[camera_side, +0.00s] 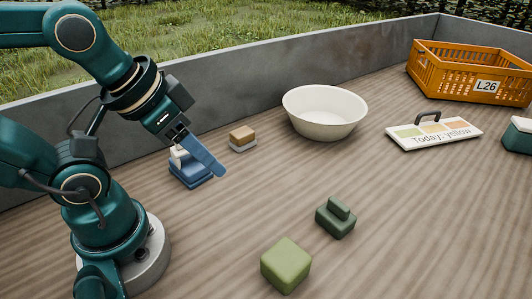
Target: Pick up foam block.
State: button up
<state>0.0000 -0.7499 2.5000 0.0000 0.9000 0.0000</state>
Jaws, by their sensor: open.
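A green block (286,264) with rounded edges sits on the wooden deck at the front, right of my base. It looks like the foam block, though its material cannot be told for sure. My gripper (212,165) is at the left, above the deck, with a long blue finger pointing down and right. It is open, holds nothing visible, and is well apart from the green block, up and left of it in the picture. The other finger is not clearly visible.
A blue object with a cream top (190,176) is close by my gripper. A tan-and-white block (242,139), white bowl (325,112), dark green stepped object (336,219), sign reading "Today: yellow" (434,134) and orange crate (470,75) stand around. A grey wall (230,92) runs behind.

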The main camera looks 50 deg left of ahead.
jog(key=o, duration=0.8)
